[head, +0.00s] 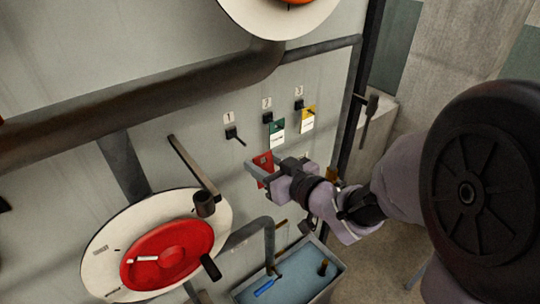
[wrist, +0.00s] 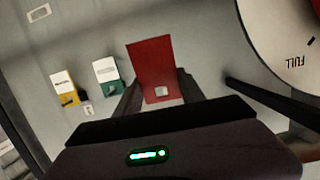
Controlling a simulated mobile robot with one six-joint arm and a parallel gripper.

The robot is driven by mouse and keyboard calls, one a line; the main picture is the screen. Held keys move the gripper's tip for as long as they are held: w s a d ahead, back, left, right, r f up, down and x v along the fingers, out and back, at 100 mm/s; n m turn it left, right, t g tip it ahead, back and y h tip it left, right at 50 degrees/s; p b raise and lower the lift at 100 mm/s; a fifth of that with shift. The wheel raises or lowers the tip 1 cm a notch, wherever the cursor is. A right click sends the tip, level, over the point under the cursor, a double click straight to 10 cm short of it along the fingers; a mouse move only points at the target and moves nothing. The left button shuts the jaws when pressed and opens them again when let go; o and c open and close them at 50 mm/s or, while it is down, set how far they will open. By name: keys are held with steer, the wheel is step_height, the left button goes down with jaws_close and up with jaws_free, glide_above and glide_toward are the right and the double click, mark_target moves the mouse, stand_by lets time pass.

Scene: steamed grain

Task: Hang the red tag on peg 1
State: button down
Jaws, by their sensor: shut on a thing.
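The red tag (head: 262,162) is held between the fingers of my gripper (head: 268,173), in front of the grey panel. In the wrist view the red tag (wrist: 150,62) stands up between the two fingers of my gripper (wrist: 158,88), with a small pale square near its lower end. Peg 1 (head: 236,135) is a bare dark peg under the label 1, up and left of the tag in the head view. In the wrist view I cannot make out peg 1. The tag is apart from the peg in the head view.
A green tag (head: 277,128) hangs at peg 2 and a yellow tag (head: 308,114) at peg 3. A dark lever (head: 193,165) sticks out left of my gripper, near a red-centred round dial (head: 170,255). A thick pipe (head: 150,97) runs above. A tray (head: 325,272) with tools lies below.

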steer(key=shift+w+a+f, duration=0.1)
steer(key=shift+w+a, duration=0.35)
steer(key=shift+a, duration=0.15)
steer(key=x, duration=0.2)
steer(key=r+p+x, duration=0.1)
steer(key=x, duration=0.2)
steer(key=shift+w+a+r, duration=0.1)
steer(key=shift+w, duration=0.25)
steer(key=shift+w+a+f+b, duration=0.35)
steer(key=shift+w+a+f, duration=0.25)
steer(key=shift+w, duration=0.25)
steer(key=shift+s+r, duration=0.1)
